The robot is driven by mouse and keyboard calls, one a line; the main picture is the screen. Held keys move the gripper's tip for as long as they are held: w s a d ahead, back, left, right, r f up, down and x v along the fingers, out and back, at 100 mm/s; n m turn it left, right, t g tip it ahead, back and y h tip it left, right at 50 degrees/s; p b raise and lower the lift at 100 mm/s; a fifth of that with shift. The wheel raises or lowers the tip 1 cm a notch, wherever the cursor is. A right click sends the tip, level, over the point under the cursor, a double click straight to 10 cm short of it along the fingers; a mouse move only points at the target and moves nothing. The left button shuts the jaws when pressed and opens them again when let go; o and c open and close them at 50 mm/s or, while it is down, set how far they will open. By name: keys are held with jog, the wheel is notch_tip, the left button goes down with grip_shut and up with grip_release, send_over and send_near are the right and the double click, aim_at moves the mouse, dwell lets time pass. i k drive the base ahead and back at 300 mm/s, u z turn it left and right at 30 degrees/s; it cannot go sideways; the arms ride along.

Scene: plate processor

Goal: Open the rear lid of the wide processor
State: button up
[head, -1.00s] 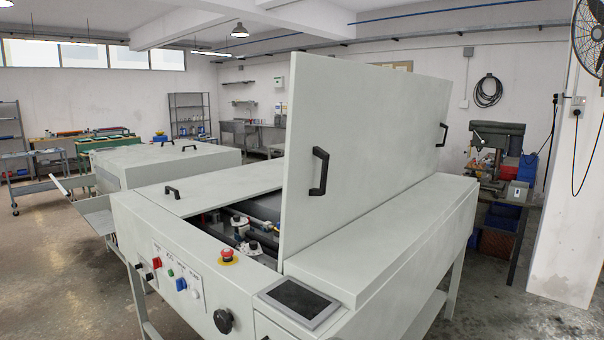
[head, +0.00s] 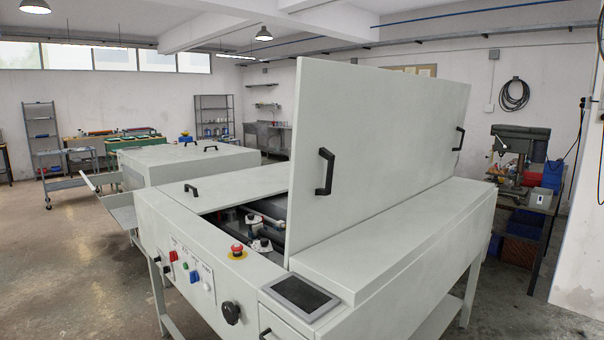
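The wide processor (head: 190,228) is a pale grey machine that fills the middle of the head view. One large lid (head: 385,125) stands upright, leaning slightly, with two black handles (head: 326,171) on its left-facing side. A second lid panel (head: 240,186) lies flat to its left, with a black handle (head: 191,191) near its front edge. Between them a dark opening shows rollers and inner parts (head: 262,222). I cannot tell from the picture which lid is called rear. My gripper is not in view, and nothing touches either lid.
A red emergency button (head: 237,250), switches, a black knob (head: 230,312) and a screen (head: 300,296) are on the processor's near end. A smaller machine (head: 175,165) with a side tray stands behind left. A drill press (head: 520,150) stands right.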

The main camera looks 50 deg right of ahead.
aim_at(366, 141)
jog(key=u, duration=1)
jog(key=k, duration=1.05)
jog(key=z, duration=1.35)
jog(key=i, duration=0.75)
jog(key=z, duration=0.05)
